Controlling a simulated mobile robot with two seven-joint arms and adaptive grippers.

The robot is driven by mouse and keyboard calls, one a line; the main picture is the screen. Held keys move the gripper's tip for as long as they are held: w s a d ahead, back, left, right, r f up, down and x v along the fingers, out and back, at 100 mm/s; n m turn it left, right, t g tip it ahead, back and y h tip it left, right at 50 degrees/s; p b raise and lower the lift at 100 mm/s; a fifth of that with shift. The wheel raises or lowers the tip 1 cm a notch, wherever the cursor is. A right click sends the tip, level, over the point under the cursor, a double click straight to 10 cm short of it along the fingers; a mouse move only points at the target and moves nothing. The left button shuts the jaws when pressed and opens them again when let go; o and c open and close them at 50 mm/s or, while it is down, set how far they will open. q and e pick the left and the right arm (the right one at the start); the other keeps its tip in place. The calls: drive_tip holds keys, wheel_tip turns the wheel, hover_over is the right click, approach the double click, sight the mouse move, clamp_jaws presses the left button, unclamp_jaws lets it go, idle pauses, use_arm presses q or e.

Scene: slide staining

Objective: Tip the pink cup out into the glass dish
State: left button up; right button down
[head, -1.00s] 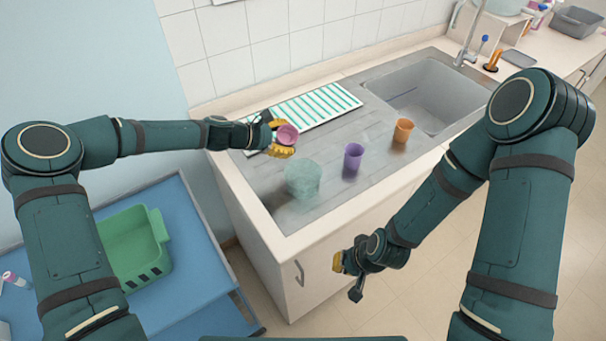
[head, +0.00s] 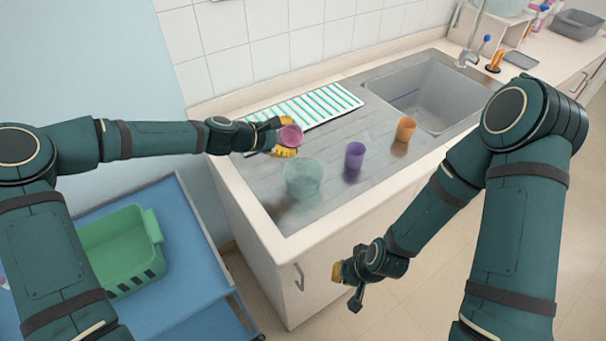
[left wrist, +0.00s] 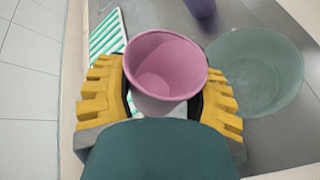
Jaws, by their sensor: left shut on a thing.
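The pink cup (head: 290,136) is held between the yellow fingers of my left gripper (head: 284,138), above the steel drainboard. In the left wrist view the pink cup (left wrist: 165,68) sits between both fingers, and I see into its mouth; its inside looks plain pink. The glass dish (head: 303,180) is a round, greenish, see-through bowl on the drainboard, in front of and slightly right of the cup. In the left wrist view the glass dish (left wrist: 262,72) lies just right of the gripper. My right gripper (head: 343,273) hangs low in front of the counter, away from these things; its finger opening is unclear.
A purple cup (head: 355,155) and an orange cup (head: 404,130) stand on the drainboard right of the dish. A green-striped white rack (head: 318,108) lies behind. The sink (head: 430,95) is further right. A green basket (head: 118,250) sits on a blue trolley (head: 190,285) at left.

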use_arm(q)
drive_tip(key=shift+r+m, duration=0.15)
drive_tip(key=shift+m, duration=0.15)
use_arm(e)
drive_tip(key=shift+s+f, duration=0.1)
drive_tip(key=shift+f, duration=0.25)
use_arm(q)
drive_tip(key=shift+s+d+r+t+b, duration=0.15)
drive_tip(key=shift+t+b, duration=0.25)
drive_tip(key=shift+b, duration=0.2)
use_arm(e)
drive_tip(key=shift+s+f, duration=0.15)
drive_tip(key=shift+f, duration=0.3)
use_arm(q)
drive_tip(key=shift+m+y, duration=0.3)
drive_tip(key=shift+m, duration=0.1)
use_arm(e)
drive_tip(key=shift+s+a+f, duration=0.1)
drive_tip(key=shift+f, duration=0.15)
use_arm(q)
drive_tip(key=shift+f+m+t+b, duration=0.3)
drive_tip(key=shift+m+t+b, duration=0.1)
drive_tip(key=shift+b, duration=0.8)
use_arm(e)
drive_tip(key=shift+s+f, duration=0.25)
drive_tip(key=shift+f, duration=0.65)
